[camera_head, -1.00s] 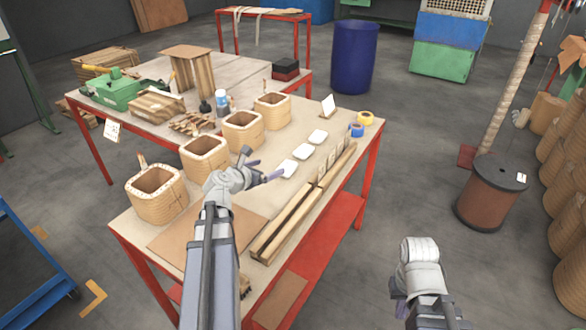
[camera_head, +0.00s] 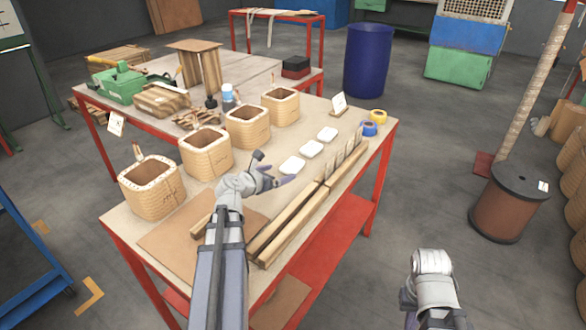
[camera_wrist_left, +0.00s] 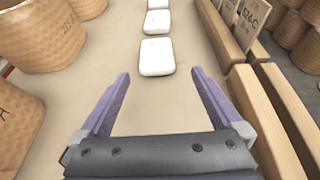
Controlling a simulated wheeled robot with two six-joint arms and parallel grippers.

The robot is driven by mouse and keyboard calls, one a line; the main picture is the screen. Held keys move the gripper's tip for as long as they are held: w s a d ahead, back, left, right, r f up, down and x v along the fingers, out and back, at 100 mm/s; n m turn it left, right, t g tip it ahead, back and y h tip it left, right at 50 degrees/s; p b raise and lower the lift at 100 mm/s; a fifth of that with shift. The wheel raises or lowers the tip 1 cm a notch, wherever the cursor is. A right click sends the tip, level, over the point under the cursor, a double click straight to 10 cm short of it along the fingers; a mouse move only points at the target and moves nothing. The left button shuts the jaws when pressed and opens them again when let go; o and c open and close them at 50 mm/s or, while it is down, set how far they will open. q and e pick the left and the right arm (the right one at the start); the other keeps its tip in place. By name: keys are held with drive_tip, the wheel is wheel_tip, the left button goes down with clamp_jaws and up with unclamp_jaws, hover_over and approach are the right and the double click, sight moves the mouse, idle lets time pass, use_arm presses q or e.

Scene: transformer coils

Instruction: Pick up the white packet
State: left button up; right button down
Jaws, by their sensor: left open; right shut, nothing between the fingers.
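Three white packets lie in a row on the table. The nearest packet (camera_head: 292,166) is next to my left gripper (camera_head: 283,180), followed by a middle packet (camera_head: 311,148) and a far packet (camera_head: 328,134). In the left wrist view, my left gripper (camera_wrist_left: 161,74) is open and empty, its purple fingers spread. The nearest packet (camera_wrist_left: 157,57) lies just beyond the fingertips, roughly centred between them, with the middle packet (camera_wrist_left: 156,21) behind it. My right gripper (camera_head: 407,297) hangs at the lower right, away from the table, shut and partly hidden by its wrist.
Tan coils (camera_head: 205,152) stand in a row left of the packets. Long wooden bars (camera_head: 300,220) with upright cards run along the right side. Yellow and blue tape rolls (camera_head: 370,128) lie at the far right corner. Bare tabletop surrounds the packets.

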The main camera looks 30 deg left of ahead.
sight(287, 168)
use_arm(q)
drive_tip(key=shift+a+b+x, duration=0.15)
drive_tip(key=shift+b+x, duration=0.6)
drive_tip(key=shift+x, duration=1.2)
drive_tip(key=shift+a+b+x, duration=0.1)
drive_tip(key=shift+b+x, duration=0.65)
drive_tip(key=shift+x, duration=1.15)
drive_tip(key=shift+c, duration=0.4)
drive_tip(key=c, duration=1.2)
